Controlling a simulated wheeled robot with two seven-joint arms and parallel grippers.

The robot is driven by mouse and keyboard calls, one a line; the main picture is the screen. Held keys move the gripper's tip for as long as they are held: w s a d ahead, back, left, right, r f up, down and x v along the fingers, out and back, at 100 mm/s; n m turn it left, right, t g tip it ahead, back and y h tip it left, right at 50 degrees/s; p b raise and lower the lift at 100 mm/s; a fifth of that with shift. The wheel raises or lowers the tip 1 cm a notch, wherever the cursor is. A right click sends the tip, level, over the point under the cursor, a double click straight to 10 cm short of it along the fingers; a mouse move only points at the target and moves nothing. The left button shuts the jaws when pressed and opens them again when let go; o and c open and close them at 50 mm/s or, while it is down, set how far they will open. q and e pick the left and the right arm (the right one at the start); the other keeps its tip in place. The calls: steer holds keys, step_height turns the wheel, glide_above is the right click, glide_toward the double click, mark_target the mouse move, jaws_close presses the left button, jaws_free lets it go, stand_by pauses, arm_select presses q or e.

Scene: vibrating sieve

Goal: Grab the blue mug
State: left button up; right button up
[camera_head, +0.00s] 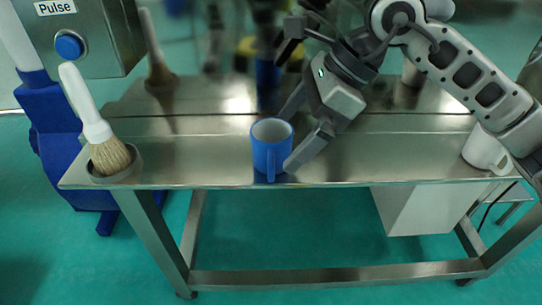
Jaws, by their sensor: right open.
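The blue mug (265,150) stands upright on the steel table near its front edge, with its handle facing the front. My right gripper (290,135) comes in from the upper right and is open. One finger is close against the mug's right side; the other reaches behind the mug's rim. I cannot tell whether either finger touches the mug. My left gripper is not in view.
A white-handled brush (92,118) stands in a holder at the table's left end, with another brush (153,50) behind it. A white mug (486,150) stands at the right end. The steel table (200,150) is clear between brush and blue mug. A control box (85,35) is at upper left.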

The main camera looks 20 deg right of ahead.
mark_target(260, 165)
steer(key=x, duration=0.3)
steer(key=b+x, duration=0.1)
steer(key=x, duration=0.1)
steer(key=shift+a+f, duration=0.15)
steer(key=shift+a, duration=0.3)
steer(key=shift+c, duration=0.3)
steer(key=c, duration=0.7)
